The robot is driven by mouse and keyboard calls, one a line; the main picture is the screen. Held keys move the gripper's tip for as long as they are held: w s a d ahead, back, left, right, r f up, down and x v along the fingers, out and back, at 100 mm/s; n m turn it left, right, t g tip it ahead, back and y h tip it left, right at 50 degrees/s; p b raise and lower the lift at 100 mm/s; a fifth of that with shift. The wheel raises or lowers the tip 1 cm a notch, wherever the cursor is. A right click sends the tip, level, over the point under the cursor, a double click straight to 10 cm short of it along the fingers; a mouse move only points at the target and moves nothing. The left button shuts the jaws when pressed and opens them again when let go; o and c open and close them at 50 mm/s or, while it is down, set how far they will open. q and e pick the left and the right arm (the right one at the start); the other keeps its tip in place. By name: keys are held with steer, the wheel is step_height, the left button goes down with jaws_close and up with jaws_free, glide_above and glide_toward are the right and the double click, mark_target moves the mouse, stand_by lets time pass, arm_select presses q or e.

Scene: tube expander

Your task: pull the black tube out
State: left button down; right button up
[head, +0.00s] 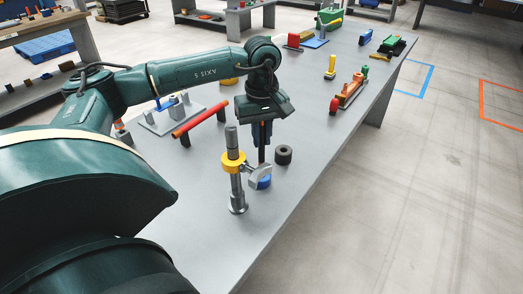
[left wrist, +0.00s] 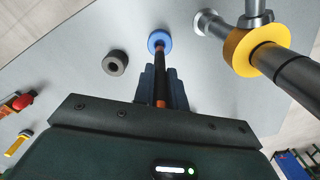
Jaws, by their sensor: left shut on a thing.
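My left gripper (head: 262,136) points down over the table and is shut on a slim black tube (head: 262,155). In the left wrist view the tube (left wrist: 160,64) runs between the dark blue fingers (left wrist: 161,86), with orange bands on it. Its far end meets a blue ring (left wrist: 159,37), which also shows low beside the stand in the head view (head: 262,182). I cannot tell whether the tube's end is inside the ring. The stand is an upright post with a yellow collar (head: 233,162) and a silver arm (head: 258,172) reaching towards the blue ring. My right gripper is not in view.
A dark grey ring (head: 283,155) lies on the table (head: 290,195) just right of the tube. A red bar on a rack (head: 201,122) stands behind left. A red-and-green block set (head: 348,92) and a yellow piece (head: 330,68) stand farther back. The table's right edge is close.

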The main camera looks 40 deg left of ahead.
mark_target(262, 124)
arm_select(q)
steer(key=shift+r+p, duration=0.3)
steer(key=shift+r, duration=0.25)
steer(key=shift+r+p, duration=0.3)
steer(key=shift+r, duration=0.15)
steer(key=shift+r+p, duration=0.45)
steer(key=shift+r, duration=0.15)
steer(key=shift+r+p, duration=0.4)
steer(key=shift+r, duration=0.25)
steer(key=shift+r+p, duration=0.45)
steer(key=shift+r, duration=0.15)
steer(key=shift+r+p, duration=0.4)
steer(key=shift+r, duration=0.2)
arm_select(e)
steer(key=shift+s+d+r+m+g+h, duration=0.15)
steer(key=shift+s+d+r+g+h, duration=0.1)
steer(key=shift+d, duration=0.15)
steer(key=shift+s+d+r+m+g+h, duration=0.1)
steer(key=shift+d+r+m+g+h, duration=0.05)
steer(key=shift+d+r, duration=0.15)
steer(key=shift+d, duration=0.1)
